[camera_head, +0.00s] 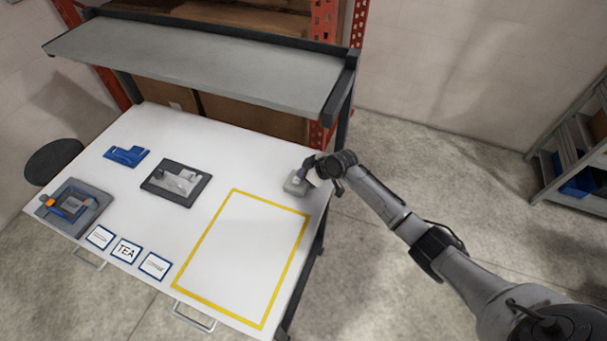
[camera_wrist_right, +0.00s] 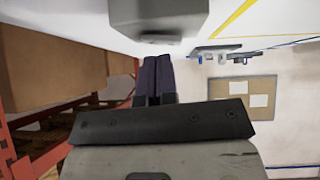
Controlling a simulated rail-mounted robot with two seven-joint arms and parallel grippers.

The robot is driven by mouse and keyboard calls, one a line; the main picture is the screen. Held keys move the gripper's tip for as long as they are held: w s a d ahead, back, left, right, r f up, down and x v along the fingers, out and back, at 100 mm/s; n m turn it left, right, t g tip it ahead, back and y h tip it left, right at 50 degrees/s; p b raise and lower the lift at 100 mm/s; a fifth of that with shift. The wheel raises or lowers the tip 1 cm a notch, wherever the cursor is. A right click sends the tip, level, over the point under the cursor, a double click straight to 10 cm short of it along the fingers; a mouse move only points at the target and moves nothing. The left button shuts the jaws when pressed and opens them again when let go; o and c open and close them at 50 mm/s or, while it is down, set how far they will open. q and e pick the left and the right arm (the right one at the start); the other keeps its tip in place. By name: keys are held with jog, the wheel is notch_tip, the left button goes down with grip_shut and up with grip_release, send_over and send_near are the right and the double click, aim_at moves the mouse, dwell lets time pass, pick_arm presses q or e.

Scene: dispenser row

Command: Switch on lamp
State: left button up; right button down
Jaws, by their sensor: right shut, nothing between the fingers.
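A small grey box (camera_head: 295,185), which looks like a switch box, sits at the right edge of the white table. No lamp can be made out. My right gripper (camera_head: 306,170) is at this box, coming from the right. Nothing is between the fingers. I cannot tell whether the fingertips touch it. My left gripper is not in view.
A grey shelf (camera_head: 200,60) overhangs the back of the white table (camera_head: 150,118). A yellow outlined area (camera_head: 245,255) is empty. A red rack stands behind.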

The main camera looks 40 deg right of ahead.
jog(key=r, duration=0.1)
jog(key=r+p, duration=0.2)
jog(key=shift+w+d+r, duration=0.1)
jog(key=shift+d+r, duration=0.15)
jog(key=shift+r, duration=0.15)
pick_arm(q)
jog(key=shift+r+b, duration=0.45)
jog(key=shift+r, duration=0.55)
pick_arm(e)
jog(key=d+v, duration=0.1)
jog(key=v, duration=0.8)
jog(key=shift+d, duration=0.3)
jog(key=shift+w+f, duration=0.1)
jog(key=shift+f, duration=0.05)
